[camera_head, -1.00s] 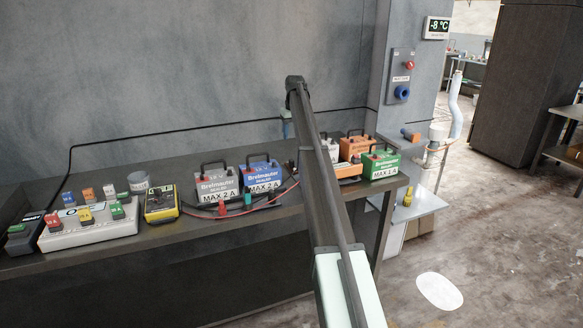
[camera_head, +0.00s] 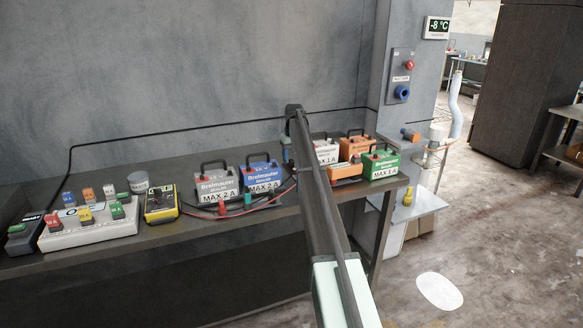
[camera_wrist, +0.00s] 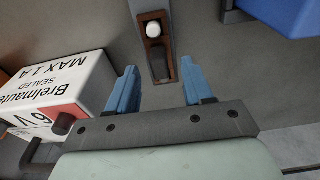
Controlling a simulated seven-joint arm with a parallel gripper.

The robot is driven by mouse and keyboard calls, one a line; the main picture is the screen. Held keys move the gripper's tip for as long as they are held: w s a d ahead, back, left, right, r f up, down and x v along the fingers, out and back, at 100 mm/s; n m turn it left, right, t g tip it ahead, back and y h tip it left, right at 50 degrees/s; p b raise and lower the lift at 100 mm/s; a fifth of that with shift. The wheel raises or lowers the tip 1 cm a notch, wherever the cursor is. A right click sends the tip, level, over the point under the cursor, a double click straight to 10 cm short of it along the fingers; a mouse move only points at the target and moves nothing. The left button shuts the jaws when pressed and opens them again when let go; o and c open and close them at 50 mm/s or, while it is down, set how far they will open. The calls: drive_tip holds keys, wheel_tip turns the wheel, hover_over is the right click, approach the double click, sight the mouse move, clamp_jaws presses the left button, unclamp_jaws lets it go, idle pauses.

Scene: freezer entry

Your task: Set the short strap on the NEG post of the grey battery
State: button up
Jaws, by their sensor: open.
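A pale grey battery (camera_head: 218,186) marked MAX 2 A stands on the bench beside a blue battery (camera_head: 262,175). Another pale grey battery (camera_head: 326,151) stands further right, partly behind my arm. My gripper (camera_wrist: 158,86) is open, with blue fingers; in the head view it hangs between the blue battery and the right-hand pale battery. A pale battery (camera_wrist: 62,88) is left of the fingers in the wrist view, with a red label and a dark post. A short brown strap-like piece (camera_wrist: 145,50), with a white knob and a dark part, lies beyond the fingertip gap. The NEG post cannot be made out.
An orange battery (camera_head: 355,147) and a green battery (camera_head: 381,164) stand right of my arm. A blue body (camera_wrist: 285,15) shows at upper right in the wrist view.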

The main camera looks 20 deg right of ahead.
wheel_tip(320, 180, down, 2)
drive_tip(key=shift+w+f, duration=0.1)
drive_tip(key=shift+f, duration=0.1)
clamp_jaws()
idle(0.4)
